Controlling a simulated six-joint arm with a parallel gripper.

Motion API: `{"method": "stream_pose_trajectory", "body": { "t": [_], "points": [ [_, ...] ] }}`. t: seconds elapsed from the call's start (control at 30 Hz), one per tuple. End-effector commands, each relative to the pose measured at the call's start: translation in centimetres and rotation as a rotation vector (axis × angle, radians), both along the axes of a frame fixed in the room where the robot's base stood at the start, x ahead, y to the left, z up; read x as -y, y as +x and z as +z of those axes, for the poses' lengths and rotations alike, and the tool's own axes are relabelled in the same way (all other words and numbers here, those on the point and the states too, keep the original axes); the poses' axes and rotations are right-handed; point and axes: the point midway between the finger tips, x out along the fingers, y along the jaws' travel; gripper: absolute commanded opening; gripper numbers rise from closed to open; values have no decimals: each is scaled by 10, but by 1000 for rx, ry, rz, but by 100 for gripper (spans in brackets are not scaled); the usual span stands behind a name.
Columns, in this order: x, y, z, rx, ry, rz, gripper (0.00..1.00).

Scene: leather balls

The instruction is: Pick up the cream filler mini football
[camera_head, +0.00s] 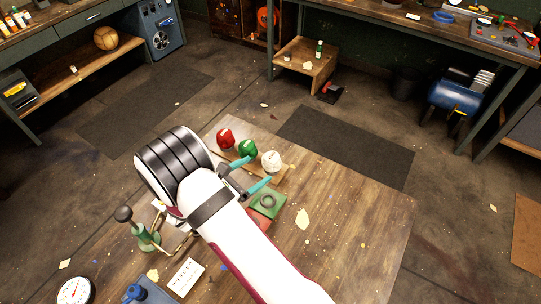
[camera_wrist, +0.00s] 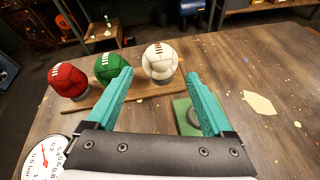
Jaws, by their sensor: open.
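The cream mini football (camera_head: 271,161) sits at the right end of a row of three balls on a low wooden board. A green ball (camera_head: 247,149) is in the middle of the row and a red ball (camera_head: 225,138) at the left. They also show in the wrist view, the green one (camera_wrist: 109,67) partly behind the left finger. My gripper (camera_wrist: 164,84) with teal fingers is open and empty, short of the balls.
A green block with a dark ring (camera_head: 267,203) lies just right of my gripper. A paper scrap (camera_head: 302,218) lies farther right. A dial gauge (camera_head: 75,291) and a green-based tool (camera_head: 146,238) stand at the left. The table's right side is mostly clear.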

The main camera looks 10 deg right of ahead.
Motion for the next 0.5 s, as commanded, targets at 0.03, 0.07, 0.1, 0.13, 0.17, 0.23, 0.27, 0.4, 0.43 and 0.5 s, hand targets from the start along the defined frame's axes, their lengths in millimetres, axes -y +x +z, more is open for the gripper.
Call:
{"method": "stream_pose_trajectory", "body": {
  "t": [0.03, 0.07, 0.1, 0.13, 0.17, 0.23, 0.27, 0.4, 0.43, 0.5],
  "points": [
    [11, 7, -6, -2, 0, -6, 86],
    [16, 11, -8, -1, 0, -5, 86],
    [21, 15, -11, -1, 0, -4, 86],
    [25, 18, -13, -1, 0, -4, 86],
    [27, 20, -14, 0, 1, -4, 86],
    [32, 25, -17, 0, 1, -3, 86],
    [36, 27, -20, 0, 1, -4, 86],
    [55, 43, -34, 1, 2, -6, 86],
    [59, 46, -36, 1, 2, -6, 86],
    [65, 51, -39, 0, 2, -5, 86]
  ]
}}
